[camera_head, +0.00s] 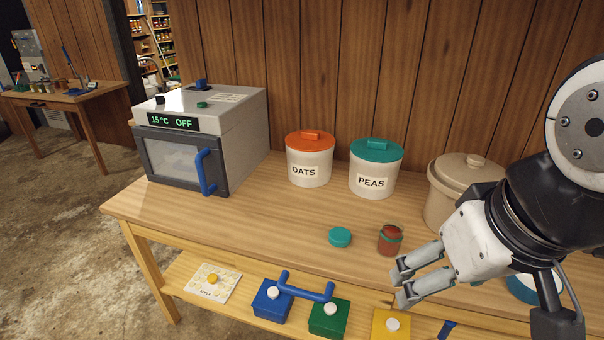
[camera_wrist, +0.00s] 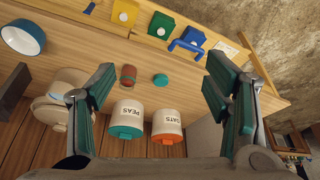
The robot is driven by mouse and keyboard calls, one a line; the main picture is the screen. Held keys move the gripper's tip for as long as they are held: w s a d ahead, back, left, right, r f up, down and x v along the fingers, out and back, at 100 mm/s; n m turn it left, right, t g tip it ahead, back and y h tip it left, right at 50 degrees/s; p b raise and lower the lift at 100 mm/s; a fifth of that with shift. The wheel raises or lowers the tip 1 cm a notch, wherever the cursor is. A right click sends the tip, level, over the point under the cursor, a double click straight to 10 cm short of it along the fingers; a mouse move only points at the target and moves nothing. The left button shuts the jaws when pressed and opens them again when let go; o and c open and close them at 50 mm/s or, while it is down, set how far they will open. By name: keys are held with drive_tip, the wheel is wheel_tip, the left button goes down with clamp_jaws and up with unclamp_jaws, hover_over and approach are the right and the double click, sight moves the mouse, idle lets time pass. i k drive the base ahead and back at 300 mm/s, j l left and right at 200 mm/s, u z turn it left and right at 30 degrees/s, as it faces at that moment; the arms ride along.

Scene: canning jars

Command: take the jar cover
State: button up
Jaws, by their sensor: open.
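The jar cover (camera_head: 340,237) is a small round teal lid lying flat on the wooden bench top. It also shows in the wrist view (camera_wrist: 160,79), between my spread fingers but well beyond them. An open glass jar (camera_head: 390,239) with red contents stands just right of the cover in the head view; in the wrist view the jar (camera_wrist: 128,76) is left of it. My gripper (camera_head: 399,284) is open and empty, in front of the jar and to the right of the cover in the head view. The gripper's two fingers (camera_wrist: 160,95) frame the wrist view.
An OATS canister (camera_head: 309,165), a PEAS canister (camera_head: 373,175) and a beige lidded pot (camera_head: 453,200) stand along the wall. A grey oven (camera_head: 195,140) stands at the left. Colored boxes (camera_head: 272,300) sit on the lower shelf. The bench left of the cover is clear.

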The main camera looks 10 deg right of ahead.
sight(338, 237)
drive_tip(key=j, duration=0.5)
drive_tip(key=k+j+z, duration=0.15)
drive_tip(key=j, duration=0.9)
drive_tip(key=k+j+z, duration=0.15)
drive_tip(key=j, duration=0.35)
drive_tip(key=i+j, duration=0.05)
